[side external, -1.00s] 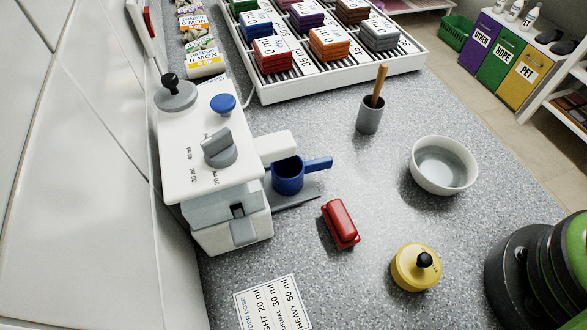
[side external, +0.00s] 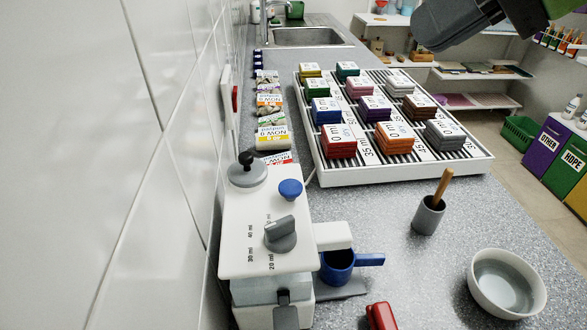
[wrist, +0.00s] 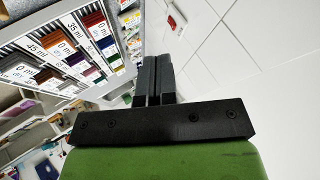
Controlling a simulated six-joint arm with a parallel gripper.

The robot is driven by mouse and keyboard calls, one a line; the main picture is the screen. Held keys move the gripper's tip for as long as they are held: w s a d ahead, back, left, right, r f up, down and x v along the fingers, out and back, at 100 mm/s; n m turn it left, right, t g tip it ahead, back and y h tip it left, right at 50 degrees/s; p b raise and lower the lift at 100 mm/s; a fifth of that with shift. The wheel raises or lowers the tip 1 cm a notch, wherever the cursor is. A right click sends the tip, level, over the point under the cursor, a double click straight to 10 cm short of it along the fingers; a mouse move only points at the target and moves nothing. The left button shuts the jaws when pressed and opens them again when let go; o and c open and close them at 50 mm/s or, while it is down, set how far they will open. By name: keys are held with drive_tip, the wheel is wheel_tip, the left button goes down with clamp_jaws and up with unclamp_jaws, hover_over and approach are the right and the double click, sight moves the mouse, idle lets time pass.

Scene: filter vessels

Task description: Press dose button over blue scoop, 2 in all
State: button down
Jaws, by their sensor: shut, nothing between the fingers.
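The white dosing machine (side external: 262,235) stands by the tiled wall in the side external view. Its blue round button (side external: 290,189) is on top, behind the grey dial (side external: 281,234) with ml marks. The blue scoop (side external: 338,268) stands under the white spout, its handle pointing right. Its contents cannot be made out. In the wrist view my gripper (wrist: 152,70) has its two dark fingers together and holds nothing. It is away from the machine, with the rack and wall beyond it. My dark arm part shows at the top right of the side external view.
A white rack (side external: 405,176) of coloured blocks stands behind. A grey cup (side external: 428,216) with a wooden stick, a white bowl (side external: 507,285) and a red object (side external: 381,317) are to the right of the machine.

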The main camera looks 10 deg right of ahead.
drive_tip(key=n+g+y, duration=0.1)
drive_tip(key=n+y, duration=0.1)
hover_over(294, 183)
wheel_tip(294, 183, down, 5)
drive_tip(key=shift+r, duration=0.1)
drive_tip(key=shift+f, duration=4.4)
drive_tip(key=shift+f, duration=0.1)
drive_tip(key=shift+f, duration=0.35)
drive_tip(key=shift+s+f, duration=0.1)
drive_tip(key=shift+f, duration=0.55)
drive_tip(key=shift+r, duration=1.1)
